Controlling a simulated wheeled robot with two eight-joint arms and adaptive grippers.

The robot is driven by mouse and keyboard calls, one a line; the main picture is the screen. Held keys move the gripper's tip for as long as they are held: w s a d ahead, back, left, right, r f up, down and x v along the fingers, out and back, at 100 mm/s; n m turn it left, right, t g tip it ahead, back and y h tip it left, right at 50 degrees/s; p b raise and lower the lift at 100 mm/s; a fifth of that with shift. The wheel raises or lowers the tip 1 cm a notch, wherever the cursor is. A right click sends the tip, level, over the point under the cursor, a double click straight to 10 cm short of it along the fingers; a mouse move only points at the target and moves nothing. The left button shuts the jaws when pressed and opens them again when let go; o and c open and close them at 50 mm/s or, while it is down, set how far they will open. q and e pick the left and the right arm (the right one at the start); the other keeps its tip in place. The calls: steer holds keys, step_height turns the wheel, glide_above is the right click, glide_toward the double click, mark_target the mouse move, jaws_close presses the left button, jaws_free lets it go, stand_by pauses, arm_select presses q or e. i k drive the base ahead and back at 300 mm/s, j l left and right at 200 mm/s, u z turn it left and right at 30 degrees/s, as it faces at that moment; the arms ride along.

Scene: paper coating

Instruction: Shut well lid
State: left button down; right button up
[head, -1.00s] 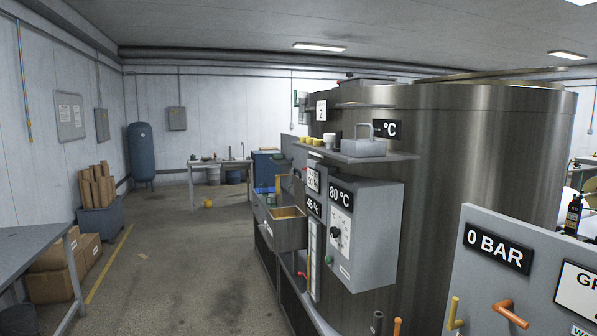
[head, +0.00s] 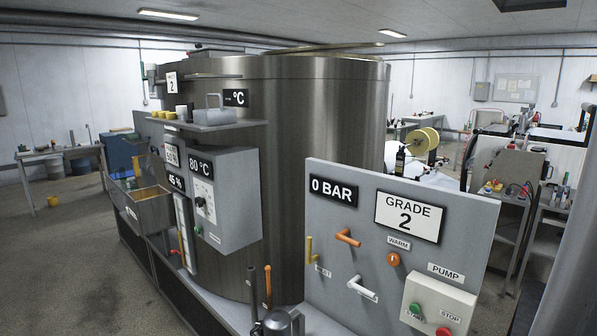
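I cannot pick out a well lid for certain. A small grey metal block with a raised handle (head: 213,115) sits on a shelf (head: 225,127) fixed to the big steel tank (head: 315,120). Left of the tank, a grey open-topped trough (head: 150,212) holds a tan surface; no cover lies over it. Neither of my grippers is in view.
A grey panel (head: 330,255) reading 0 BAR and GRADE 2 stands in front. It carries a yellow lever (head: 311,250), an orange lever (head: 348,238), a white lever (head: 361,288) and a pump box (head: 440,308). Open floor (head: 75,260) lies at left.

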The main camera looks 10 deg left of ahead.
mark_target(158, 160)
steer(key=i+j, duration=0.15)
steer(key=j, duration=0.2)
steer(key=i+j+z, duration=0.1)
steer(key=j, duration=0.3)
steer(key=i+j, duration=0.2)
steer(key=j, duration=0.2)
steer(key=i+j+z, duration=0.15)
steer(key=j, duration=0.2)
steer(key=i+j, duration=0.1)
steer(key=j, duration=0.3)
steer(key=i+j+z, duration=0.1)
steer(key=j, duration=0.3)
